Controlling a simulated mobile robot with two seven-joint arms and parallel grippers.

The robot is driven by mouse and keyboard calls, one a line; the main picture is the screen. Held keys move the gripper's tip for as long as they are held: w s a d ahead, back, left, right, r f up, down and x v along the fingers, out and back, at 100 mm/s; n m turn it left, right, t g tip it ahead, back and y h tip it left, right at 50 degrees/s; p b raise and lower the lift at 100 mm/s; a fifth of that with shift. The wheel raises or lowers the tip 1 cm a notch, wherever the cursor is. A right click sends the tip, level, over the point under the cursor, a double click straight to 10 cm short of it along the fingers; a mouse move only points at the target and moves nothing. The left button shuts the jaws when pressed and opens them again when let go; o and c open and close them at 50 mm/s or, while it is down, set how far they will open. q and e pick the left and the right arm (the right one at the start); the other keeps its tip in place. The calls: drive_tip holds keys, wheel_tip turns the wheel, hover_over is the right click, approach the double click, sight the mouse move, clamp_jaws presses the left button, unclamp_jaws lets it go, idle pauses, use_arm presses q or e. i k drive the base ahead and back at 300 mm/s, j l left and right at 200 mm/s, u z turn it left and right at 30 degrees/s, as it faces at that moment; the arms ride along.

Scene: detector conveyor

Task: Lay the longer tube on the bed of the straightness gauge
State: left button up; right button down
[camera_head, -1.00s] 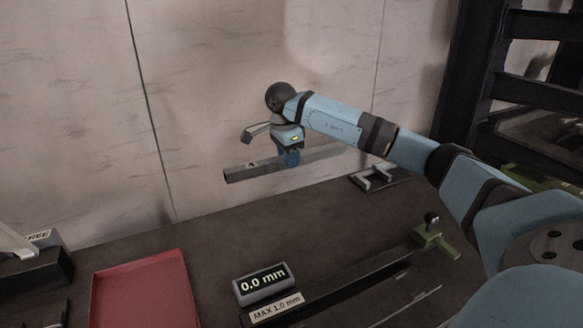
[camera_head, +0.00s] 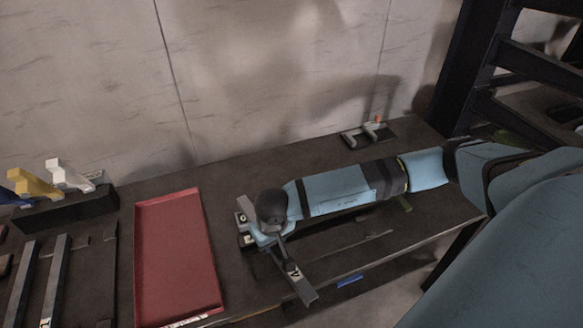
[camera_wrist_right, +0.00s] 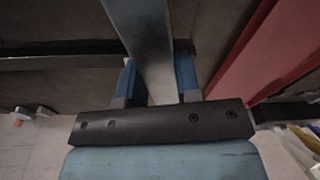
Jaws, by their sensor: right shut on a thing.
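My right gripper (camera_head: 270,238) is shut on a long grey tube (camera_head: 300,284), which carries a pale letter label. The tube slants toward the front edge of the table. In the right wrist view, the tube (camera_wrist_right: 143,38) runs between the two blue fingers of the gripper (camera_wrist_right: 157,80). The straightness gauge (camera_head: 335,238) lies below and beside my right arm, its dark bed partly hidden. Its small readout (camera_head: 242,217) is partly covered by the gripper. I cannot tell whether the tube touches the gauge. My left gripper is out of view.
An empty-looking red tray (camera_head: 143,255) lies left of the gripper. Grey bars (camera_head: 55,280) lie at the far left, before a dark block (camera_head: 70,210) with yellow and white pieces. A small bracket (camera_head: 350,139) stands at the back by the wall.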

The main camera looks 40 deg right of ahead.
sight(326, 242)
drive_tip(key=l+u, duration=0.1)
drive_tip(key=u, duration=0.3)
drive_tip(key=l+u, duration=0.1)
drive_tip(key=u, duration=0.3)
drive_tip(key=k+l+u, duration=0.2)
drive_tip(key=l+u, duration=0.15)
drive_tip(key=k+l+u, duration=0.6)
drive_tip(key=k+l, duration=0.95)
drive_tip(key=k, duration=0.05)
